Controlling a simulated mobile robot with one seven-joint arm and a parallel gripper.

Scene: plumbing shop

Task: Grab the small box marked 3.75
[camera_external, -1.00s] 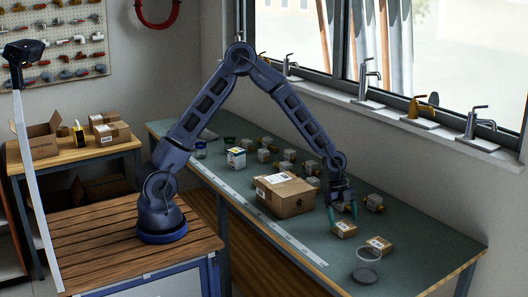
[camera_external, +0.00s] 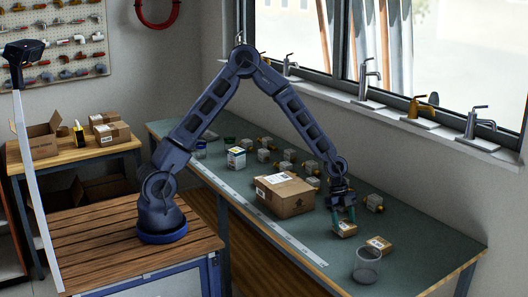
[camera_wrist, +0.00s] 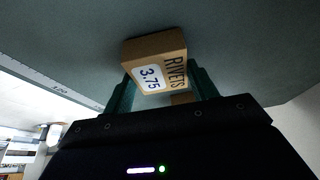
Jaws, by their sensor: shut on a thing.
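The small brown box marked "RIVETS 3.75" (camera_wrist: 152,66) is between my gripper's two green fingers in the wrist view, its label facing the camera. In the external view the same box (camera_external: 345,230) is at the fingertips, over the green bench top. My gripper (camera_external: 343,217) is shut on this box. I cannot tell whether the box still touches the bench. The gripper also shows in the wrist view (camera_wrist: 160,88).
A large carton (camera_external: 284,195) stands to the left. Several valve-like fittings (camera_external: 375,203) sit behind. The bench's (camera_external: 430,245) right end is clear.

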